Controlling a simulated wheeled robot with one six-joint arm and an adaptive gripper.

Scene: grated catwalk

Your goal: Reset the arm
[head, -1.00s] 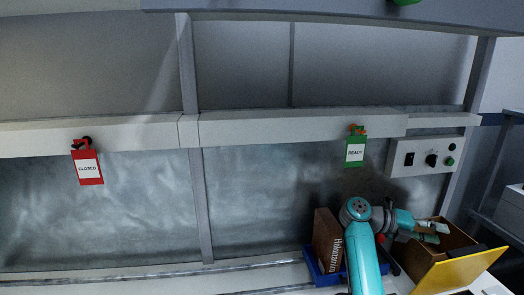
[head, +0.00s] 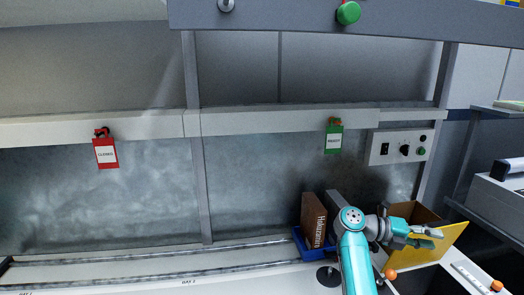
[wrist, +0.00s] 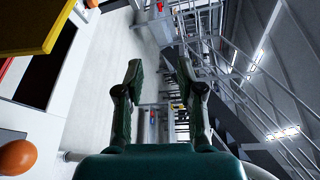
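My arm is teal and rises from the lower right of the head view, with its upper links bent toward the right. My gripper (head: 432,232) points right, in front of the brown box with the yellow panel. In the wrist view my gripper (wrist: 159,78) has its two dark fingers spread apart with nothing between them. Beyond the fingers are pale floor, railings and a distant stand.
A blue bin (head: 302,241) holding a brown book (head: 313,218) stands left of my arm. The yellow panel (head: 440,244) of the brown box (head: 424,213) is close to my gripper. A control box (head: 400,146), red tag (head: 105,153) and green tag (head: 333,140) are on the wall rail.

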